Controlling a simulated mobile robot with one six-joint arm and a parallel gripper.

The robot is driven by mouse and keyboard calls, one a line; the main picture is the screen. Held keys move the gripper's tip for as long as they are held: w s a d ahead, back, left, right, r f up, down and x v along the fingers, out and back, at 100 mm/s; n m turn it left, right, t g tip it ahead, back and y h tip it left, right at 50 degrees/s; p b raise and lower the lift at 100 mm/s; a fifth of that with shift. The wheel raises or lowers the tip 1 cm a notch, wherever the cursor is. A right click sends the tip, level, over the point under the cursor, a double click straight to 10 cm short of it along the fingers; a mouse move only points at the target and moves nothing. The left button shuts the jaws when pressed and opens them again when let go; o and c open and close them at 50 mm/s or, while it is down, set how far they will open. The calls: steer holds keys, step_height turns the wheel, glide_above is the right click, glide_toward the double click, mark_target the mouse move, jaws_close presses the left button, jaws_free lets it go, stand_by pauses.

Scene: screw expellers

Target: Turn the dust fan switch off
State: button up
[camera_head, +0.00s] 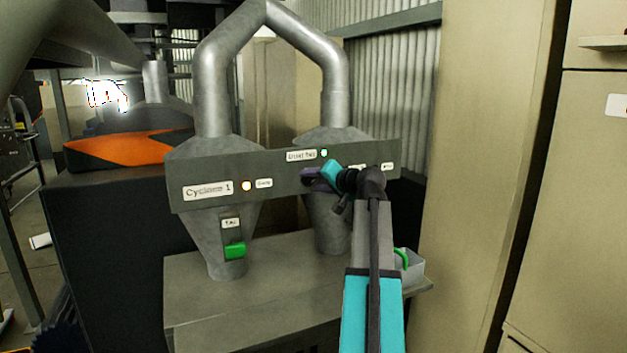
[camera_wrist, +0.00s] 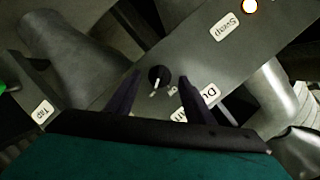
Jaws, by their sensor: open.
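The dust fan switch is a round black knob (camera_wrist: 158,77) with a white pointer line, on the grey control panel (camera_wrist: 205,50) in the wrist view. A small mark, perhaps "On", sits beside it. My gripper (camera_wrist: 160,80) is open, one finger on each side of the knob. I cannot tell whether the fingers touch it. The "Dust fan" label (camera_head: 301,155) has a lit green lamp (camera_head: 323,153) beside it in the head view. My gripper (camera_head: 313,176) is at the panel just below that label there and hides the knob.
The "Cyclone 1" panel (camera_head: 208,190) spans two metal cyclones, with a lit whitish lamp (camera_head: 247,186) on it. A green flap handle (camera_head: 235,250) hangs below left. A grey bin (camera_head: 414,268) stands on the bench (camera_head: 290,290). A beige cabinet (camera_head: 480,150) stands right.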

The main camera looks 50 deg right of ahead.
steer(key=shift+w+f, duration=0.1)
steer(key=shift+w, duration=0.2)
steer(key=c, duration=1)
steer(key=shift+c, duration=0.2)
